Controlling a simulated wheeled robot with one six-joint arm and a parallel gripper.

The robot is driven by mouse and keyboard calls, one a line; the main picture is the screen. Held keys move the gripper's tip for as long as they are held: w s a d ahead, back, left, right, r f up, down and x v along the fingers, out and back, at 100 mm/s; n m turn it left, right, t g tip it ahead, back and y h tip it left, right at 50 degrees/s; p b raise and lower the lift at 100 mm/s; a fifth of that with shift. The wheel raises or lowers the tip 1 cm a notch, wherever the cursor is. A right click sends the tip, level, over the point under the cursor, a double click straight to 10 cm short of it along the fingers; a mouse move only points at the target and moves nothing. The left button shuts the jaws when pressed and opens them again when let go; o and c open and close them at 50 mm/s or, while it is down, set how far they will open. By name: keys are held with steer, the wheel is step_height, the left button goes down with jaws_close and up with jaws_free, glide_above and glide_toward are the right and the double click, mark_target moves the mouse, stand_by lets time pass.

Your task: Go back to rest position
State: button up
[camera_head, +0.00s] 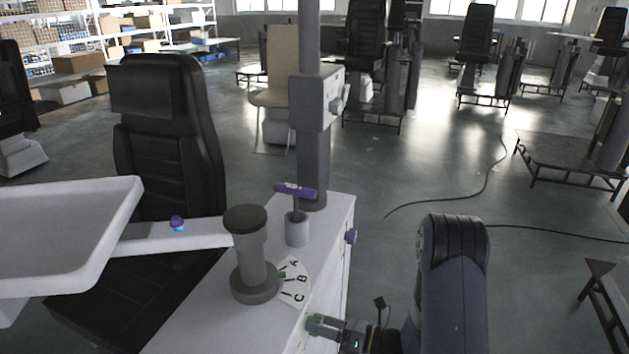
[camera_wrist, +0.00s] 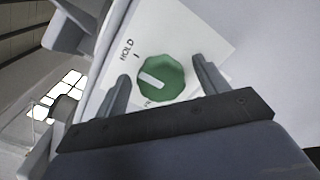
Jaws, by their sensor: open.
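My gripper (camera_head: 322,324) is low at the side of the white cabinet (camera_head: 210,318). In the wrist view my gripper (camera_wrist: 161,70) is open, with one finger on each side of a green knob (camera_wrist: 165,80). A gap shows between the knob and each finger. The knob has a white bar and sits on a white plate (camera_wrist: 205,30) marked "HOLD"; a second label is partly hidden by the gripper. In the head view only a little green shows at the fingertips.
A black chair (camera_head: 165,130) and white tray (camera_head: 60,225) stand left.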

steer(key=n+b, duration=0.2)
steer(key=n, duration=0.5)
steer(key=shift+s+n, duration=0.15)
steer(key=shift+n, duration=0.25)
steer(key=shift+s+a+r, duration=0.1)
